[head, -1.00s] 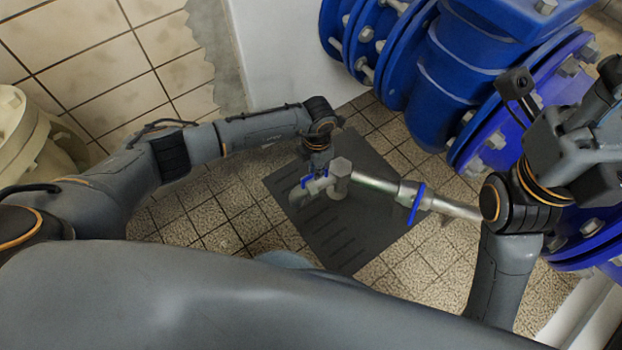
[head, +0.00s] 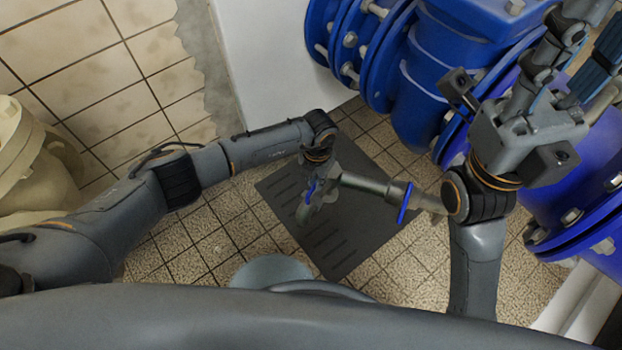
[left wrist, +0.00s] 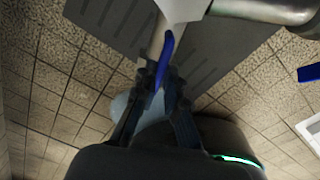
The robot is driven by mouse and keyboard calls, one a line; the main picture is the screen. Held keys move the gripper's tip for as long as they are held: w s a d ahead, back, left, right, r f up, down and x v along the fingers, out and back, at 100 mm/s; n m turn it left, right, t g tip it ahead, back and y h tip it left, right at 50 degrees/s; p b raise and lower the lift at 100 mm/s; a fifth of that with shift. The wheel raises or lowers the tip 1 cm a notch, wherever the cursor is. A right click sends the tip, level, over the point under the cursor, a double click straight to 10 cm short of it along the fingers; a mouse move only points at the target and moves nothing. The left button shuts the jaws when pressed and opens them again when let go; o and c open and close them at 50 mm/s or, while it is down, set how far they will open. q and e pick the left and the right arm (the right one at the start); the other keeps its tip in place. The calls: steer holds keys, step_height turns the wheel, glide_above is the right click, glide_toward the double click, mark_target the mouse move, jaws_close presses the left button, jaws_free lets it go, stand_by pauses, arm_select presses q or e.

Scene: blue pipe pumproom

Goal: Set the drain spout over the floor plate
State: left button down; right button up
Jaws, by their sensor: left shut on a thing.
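The drain spout (head: 308,207) is a short grey metal piece at the left end of a metal pipe (head: 370,185). In the head view it points down-left and overlaps the dark slotted floor plate (head: 335,245); its height above the plate is hard to judge. My left gripper (head: 316,178) is shut on the spout's blue handle. In the left wrist view, the fingers (left wrist: 158,92) close around the blue handle (left wrist: 165,60), with the plate (left wrist: 210,45) behind. My right gripper (head: 575,50) is raised at the right, its fingers apart, nothing seen between them; its tips are partly cut off.
A blue lever (head: 405,203) sits on the pipe. Large blue flanged pipework (head: 445,75) stands at the back right. A pale rounded thing (head: 270,270) lies near my body.

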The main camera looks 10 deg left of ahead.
arm_select(q)
steer(key=shift+s+d, duration=0.1)
steer(key=c, duration=1.4)
jaws_free()
steer(key=shift+r, duration=0.3)
step_height(320, 180, up, 11)
steer(key=shift+r, duration=0.2)
steer(key=shift+d, duration=0.1)
